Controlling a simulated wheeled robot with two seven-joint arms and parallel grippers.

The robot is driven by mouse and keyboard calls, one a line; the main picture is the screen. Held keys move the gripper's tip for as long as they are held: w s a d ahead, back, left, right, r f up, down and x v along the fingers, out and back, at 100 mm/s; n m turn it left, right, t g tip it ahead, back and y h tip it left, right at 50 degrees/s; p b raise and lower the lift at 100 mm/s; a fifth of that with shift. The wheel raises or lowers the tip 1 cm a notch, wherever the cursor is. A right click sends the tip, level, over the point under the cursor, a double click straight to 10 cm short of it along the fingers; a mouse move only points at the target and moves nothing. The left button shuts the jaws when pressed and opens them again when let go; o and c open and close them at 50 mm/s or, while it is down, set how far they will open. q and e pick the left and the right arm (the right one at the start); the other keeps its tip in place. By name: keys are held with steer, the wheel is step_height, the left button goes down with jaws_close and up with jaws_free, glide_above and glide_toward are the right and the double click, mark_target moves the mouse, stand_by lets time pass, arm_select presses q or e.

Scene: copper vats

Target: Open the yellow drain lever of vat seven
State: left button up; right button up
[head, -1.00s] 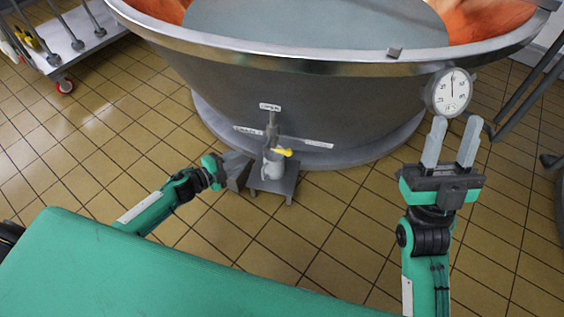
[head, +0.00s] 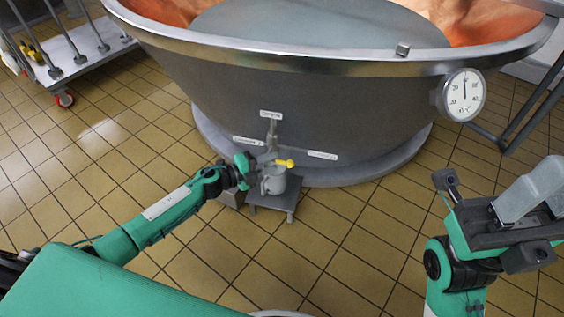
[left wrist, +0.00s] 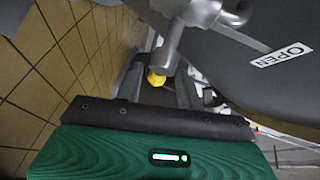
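The yellow drain lever (head: 285,163) is on the outlet low on the front of the copper vat (head: 300,110), its yellow end pointing right. My left gripper (head: 260,162) is just left of the lever, close to the outlet pipe (head: 271,132). In the left wrist view the yellow lever end (left wrist: 157,78) shows between the spread dark fingers (left wrist: 158,88), beside the grey pipe. The fingers are open, and I cannot tell whether they touch it. A white label (left wrist: 282,55) reads OPEN. My right gripper (head: 530,190) is away at the right; its finger gap is hidden by the angle.
A grey pail (head: 274,182) stands on a small stool (head: 288,204) under the outlet. A round dial (head: 464,95) hangs on the vat's right side. A wheeled cart (head: 80,58) stands at back left. The tiled floor in front is mostly clear.

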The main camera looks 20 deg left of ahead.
mark_target(280, 160)
arm_select(q)
steer(key=shift+b+x, duration=0.55)
steer(key=shift+x, duration=1.9)
jaws_close()
